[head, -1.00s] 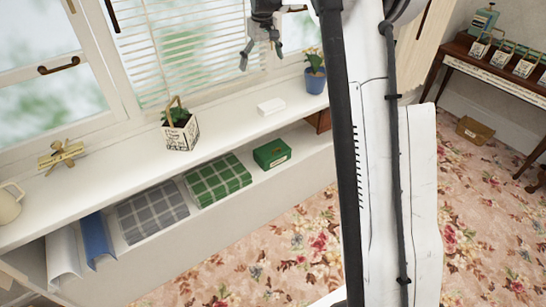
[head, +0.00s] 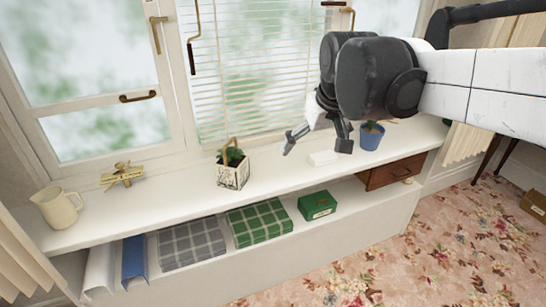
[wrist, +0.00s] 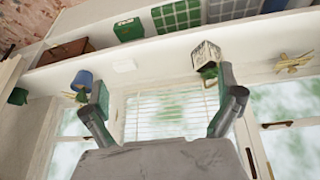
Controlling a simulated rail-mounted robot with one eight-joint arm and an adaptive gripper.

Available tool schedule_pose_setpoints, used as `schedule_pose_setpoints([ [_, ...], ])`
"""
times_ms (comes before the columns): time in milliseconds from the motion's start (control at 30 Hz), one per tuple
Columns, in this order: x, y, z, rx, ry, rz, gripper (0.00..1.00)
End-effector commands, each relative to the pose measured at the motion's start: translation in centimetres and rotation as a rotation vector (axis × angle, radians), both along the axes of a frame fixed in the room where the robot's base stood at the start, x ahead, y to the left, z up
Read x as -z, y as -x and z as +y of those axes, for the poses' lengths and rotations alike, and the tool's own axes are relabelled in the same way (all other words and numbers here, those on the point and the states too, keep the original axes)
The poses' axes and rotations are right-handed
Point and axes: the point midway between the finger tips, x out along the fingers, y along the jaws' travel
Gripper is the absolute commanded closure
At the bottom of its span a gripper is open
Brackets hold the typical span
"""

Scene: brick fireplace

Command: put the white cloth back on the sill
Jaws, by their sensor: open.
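A small flat white folded item (head: 322,158), possibly the white cloth, lies on the white sill (head: 280,172) between a patterned planter and a blue pot. It also shows in the wrist view (wrist: 124,66). My gripper (head: 318,139) is open and empty, its two fingers spread. In the head view it appears just behind and above the white item; I cannot tell the exact height. In the wrist view the fingers (wrist: 165,88) frame the window blind, and the white item lies beyond and between them, nearer the left finger. Nothing touches the fingers.
The patterned planter (head: 233,174) and blue pot (head: 371,136) flank the white item. A brass ornament (head: 122,175) and cream jug (head: 57,207) stand farther left. Below are plaid cloths (head: 192,243), a green box (head: 318,205) and white and blue sheets. The blind (head: 245,80) hangs behind.

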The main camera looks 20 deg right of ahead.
Motion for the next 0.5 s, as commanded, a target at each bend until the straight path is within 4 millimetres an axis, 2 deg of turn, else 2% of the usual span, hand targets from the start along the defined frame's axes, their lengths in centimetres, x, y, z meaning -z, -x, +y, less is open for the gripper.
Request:
schedule_pose_setpoints([
  [33, 0.5, 1.8, 0.5, 0.0, -0.003, -0.014, 0.0],
  [300, 4.0, 9.5, 2.6, 0.012, -0.027, -0.101, 0.0],
  [500, 6.8, 13.3, 3.6, 0.017, -0.045, -0.151, 0.0],
])
